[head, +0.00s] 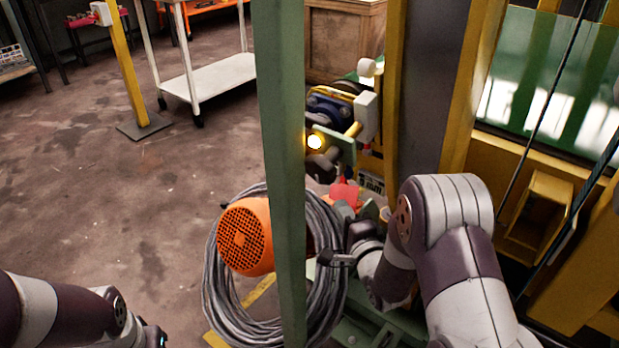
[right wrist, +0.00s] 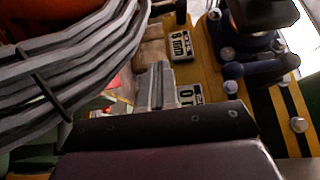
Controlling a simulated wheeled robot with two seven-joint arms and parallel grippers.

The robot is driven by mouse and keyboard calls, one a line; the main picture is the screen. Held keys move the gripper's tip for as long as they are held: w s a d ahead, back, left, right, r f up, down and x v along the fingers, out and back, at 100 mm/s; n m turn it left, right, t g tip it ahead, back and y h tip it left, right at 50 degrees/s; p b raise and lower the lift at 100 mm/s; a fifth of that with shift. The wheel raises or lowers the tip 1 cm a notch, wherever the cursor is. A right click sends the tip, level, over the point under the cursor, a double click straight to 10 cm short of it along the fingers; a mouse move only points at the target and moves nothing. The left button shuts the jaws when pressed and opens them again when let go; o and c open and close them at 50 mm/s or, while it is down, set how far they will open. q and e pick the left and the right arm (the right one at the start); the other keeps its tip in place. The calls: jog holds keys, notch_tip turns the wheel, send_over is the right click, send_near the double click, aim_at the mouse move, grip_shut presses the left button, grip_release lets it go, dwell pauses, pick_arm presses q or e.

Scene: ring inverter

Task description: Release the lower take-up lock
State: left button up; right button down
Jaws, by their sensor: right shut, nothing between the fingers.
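My right gripper (head: 346,212) is low beside the machine, close to a red part (head: 345,192) that may be the lower take-up lock. I cannot tell whether they touch. In the right wrist view its grey fingers (right wrist: 160,86) are together and empty, in front of a yellow plate (right wrist: 205,75) with small labels. Some red shows faintly left of the fingers. A coil of grey wire (head: 222,300) hangs around an orange motor-like part (head: 245,237). My left arm shows at the lower left, with its gripper outside the picture.
A green post (head: 278,120) stands in front and hides part of the machine. Behind it are a lit yellow lamp (head: 314,141) and a white handle block (head: 366,117). A white cart (head: 210,80) stands behind left. The floor at left is largely clear.

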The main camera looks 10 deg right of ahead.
jog(key=w+a+b, duration=0.1)
jog(key=w+b, duration=0.1)
jog(key=w, duration=0.2)
jog(key=w+a+b, duration=0.1)
jog(key=w+b, duration=0.1)
jog(key=w, duration=0.2)
jog(key=w+a+b, duration=0.1)
jog(key=w+b, duration=0.1)
jog(key=w, duration=0.2)
jog(key=shift+f, duration=0.15)
jog(key=shift+w+a+b, duration=0.25)
jog(key=shift+a+b, duration=0.05)
jog(key=shift+a, duration=0.05)
